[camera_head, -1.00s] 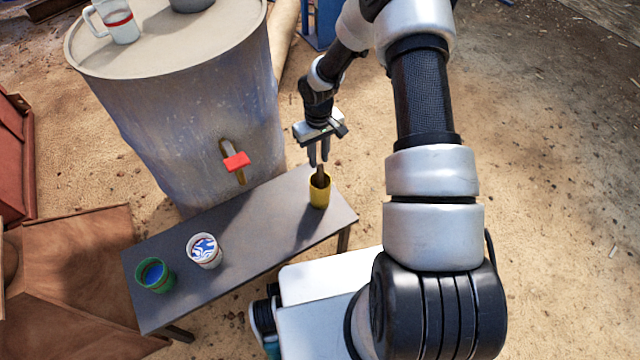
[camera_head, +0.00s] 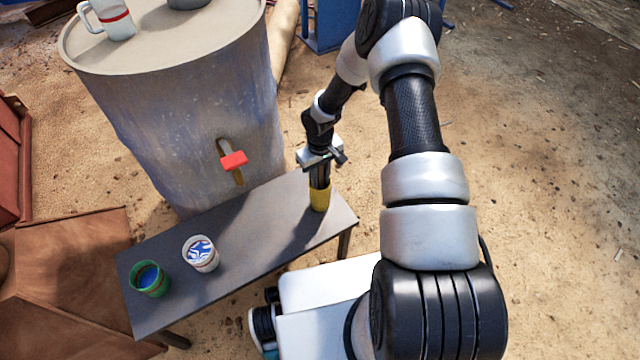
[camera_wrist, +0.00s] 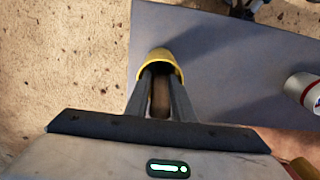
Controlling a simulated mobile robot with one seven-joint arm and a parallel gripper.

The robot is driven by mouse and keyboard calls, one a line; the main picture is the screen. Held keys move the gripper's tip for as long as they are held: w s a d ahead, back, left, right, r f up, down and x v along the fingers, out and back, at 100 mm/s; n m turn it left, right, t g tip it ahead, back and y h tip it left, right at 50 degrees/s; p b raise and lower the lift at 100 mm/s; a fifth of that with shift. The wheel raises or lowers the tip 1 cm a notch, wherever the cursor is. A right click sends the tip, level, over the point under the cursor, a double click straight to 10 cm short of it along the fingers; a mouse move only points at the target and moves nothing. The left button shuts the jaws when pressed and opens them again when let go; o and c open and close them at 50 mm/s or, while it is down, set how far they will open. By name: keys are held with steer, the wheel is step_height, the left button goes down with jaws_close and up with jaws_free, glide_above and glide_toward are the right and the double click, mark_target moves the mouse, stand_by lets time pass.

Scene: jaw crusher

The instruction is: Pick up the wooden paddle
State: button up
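The wooden paddle (camera_wrist: 160,102) stands in a yellow cup (camera_head: 320,199) at the right end of the dark bench. In the wrist view its brown handle shows between my two fingers, with the yellow cup's rim (camera_wrist: 161,57) beyond. My gripper (camera_head: 319,181) points down over the cup, its fingertips at or inside the rim. The fingers (camera_wrist: 160,80) are on either side of the handle, and narrow gaps seem to show, so the gripper looks open around it. The lower part of the paddle is hidden in the cup.
The bench (camera_head: 255,229) also holds a white-and-blue cup (camera_head: 201,254) and a green cup (camera_head: 150,279) to the left. A large drum (camera_head: 190,110) with a red-handled tap (camera_head: 233,161) stands behind. The bench middle is clear.

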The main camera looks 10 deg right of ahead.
jaws_close()
